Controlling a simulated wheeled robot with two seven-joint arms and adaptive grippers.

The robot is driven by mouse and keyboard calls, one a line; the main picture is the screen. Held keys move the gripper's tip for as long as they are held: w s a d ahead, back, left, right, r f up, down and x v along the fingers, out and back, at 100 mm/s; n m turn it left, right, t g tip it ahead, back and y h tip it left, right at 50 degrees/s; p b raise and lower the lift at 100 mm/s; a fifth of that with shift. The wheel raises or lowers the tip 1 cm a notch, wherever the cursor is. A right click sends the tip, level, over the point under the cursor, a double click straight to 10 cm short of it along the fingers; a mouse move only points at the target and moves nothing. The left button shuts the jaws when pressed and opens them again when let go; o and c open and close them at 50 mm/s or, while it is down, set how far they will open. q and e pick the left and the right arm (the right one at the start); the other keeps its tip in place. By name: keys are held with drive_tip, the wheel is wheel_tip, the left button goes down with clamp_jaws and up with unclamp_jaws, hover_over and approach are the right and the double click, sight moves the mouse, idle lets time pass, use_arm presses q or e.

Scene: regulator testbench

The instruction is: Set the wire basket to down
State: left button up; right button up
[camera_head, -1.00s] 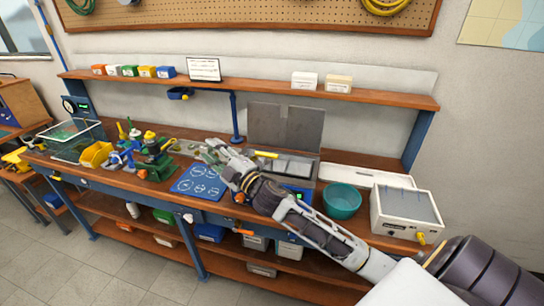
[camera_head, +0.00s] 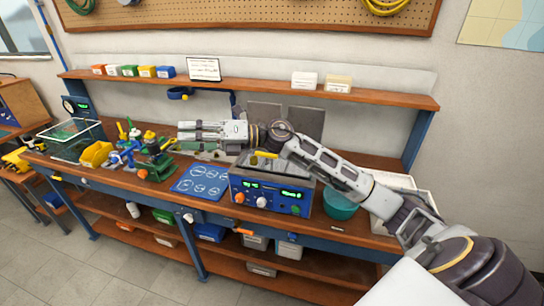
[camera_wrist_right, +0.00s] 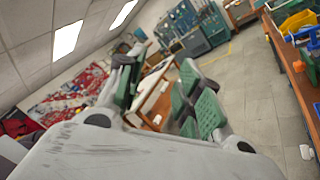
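A blue bench unit (camera_head: 268,195) with green displays and knobs stands at the middle of the bench, with an open grey top. A yellow handle (camera_head: 265,154) shows at its top and looks like the grip of the wire basket; the basket's mesh cannot be made out, and my right arm partly covers the unit's top. My right gripper (camera_head: 186,132) is above the bench, behind and left of the unit, pointing left and touching nothing visible. In the right wrist view its green-padded fingers (camera_wrist_right: 165,95) are apart and empty. My left gripper is not in view.
A blue mat (camera_head: 201,181) lies left of the unit. Green and blue fixtures (camera_head: 155,160), a yellow bin (camera_head: 97,154) and a clear tank (camera_head: 75,140) stand farther left. A teal bowl (camera_head: 340,205) is to the right. A shelf (camera_head: 250,86) runs above the bench.

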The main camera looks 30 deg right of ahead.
drive_tip(key=s+d+n+g+h, duration=0.2)
drive_tip(key=d+h, duration=0.4)
drive_tip(key=d, duration=0.7)
drive_tip(key=s+d+n+g+h, duration=0.3)
drive_tip(key=d+h, duration=0.4)
drive_tip(key=d, duration=0.6)
drive_tip(key=shift+s+d+r, duration=0.25)
drive_tip(key=shift+s+d, duration=0.15)
drive_tip(key=shift+s, duration=0.3)
drive_tip(key=shift+f, duration=0.1)
